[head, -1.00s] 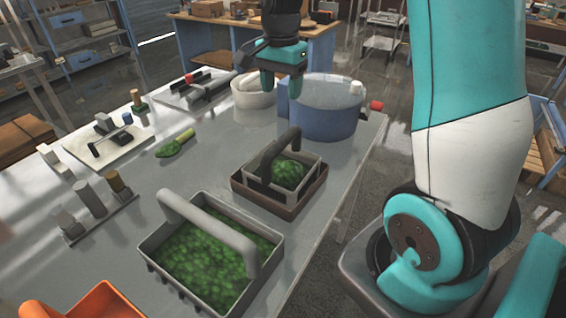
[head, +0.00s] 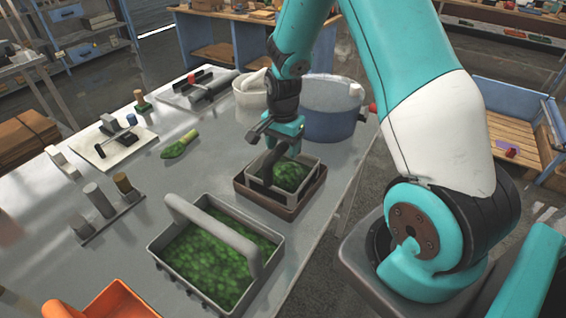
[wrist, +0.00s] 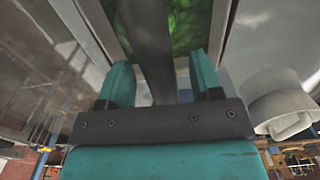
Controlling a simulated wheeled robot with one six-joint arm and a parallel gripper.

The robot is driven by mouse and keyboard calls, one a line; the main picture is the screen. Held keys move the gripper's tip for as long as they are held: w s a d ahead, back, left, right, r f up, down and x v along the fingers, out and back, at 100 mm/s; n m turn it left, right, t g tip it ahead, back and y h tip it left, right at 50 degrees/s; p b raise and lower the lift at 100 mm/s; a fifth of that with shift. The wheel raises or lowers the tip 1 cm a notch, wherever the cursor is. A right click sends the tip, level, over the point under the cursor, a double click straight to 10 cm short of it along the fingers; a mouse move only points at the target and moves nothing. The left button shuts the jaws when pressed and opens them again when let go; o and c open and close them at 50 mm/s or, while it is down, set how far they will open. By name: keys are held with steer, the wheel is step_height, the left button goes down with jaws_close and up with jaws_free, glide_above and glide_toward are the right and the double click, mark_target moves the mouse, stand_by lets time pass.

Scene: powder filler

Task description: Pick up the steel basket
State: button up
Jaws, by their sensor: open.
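The small steel basket (head: 314,171) holds green contents and has a dark arched handle (head: 262,168). It sits in a low brown tray (head: 279,209) near the table's right edge. My gripper (head: 281,151) is right above the basket, pointing down at the handle. In the wrist view my gripper (wrist: 161,74) is open, with one teal finger on each side of the dark handle (wrist: 147,38). Gaps show between the fingers and the handle. The green contents (wrist: 187,28) show beyond it. The fingertips are partly hidden in the head view.
A larger grey basket (head: 164,275) with green contents stands in front. An orange bin (head: 118,302) is front left. A grey table area lies left of the small basket.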

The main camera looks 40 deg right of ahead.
jaws_close()
stand_by(0.5)
step_height(320, 180, up, 20)
steer(key=b, duration=0.3)
steer(key=shift+b, duration=0.3)
steer(key=shift+f, duration=0.1)
steer(key=shift+s+a+f+b, duration=0.15)
steer(key=shift+f+b, duration=1.1)
steer(key=shift+f, duration=0.75)
steer(key=shift+w+a+f+b, duration=0.15)
steer(key=shift+f+b, duration=1.15)
steer(key=shift+f, duration=0.65)
steer(key=shift+s+a+f+b, duration=0.15)
steer(key=shift+f+b, duration=1.1)
steer(key=shift+f, duration=0.75)
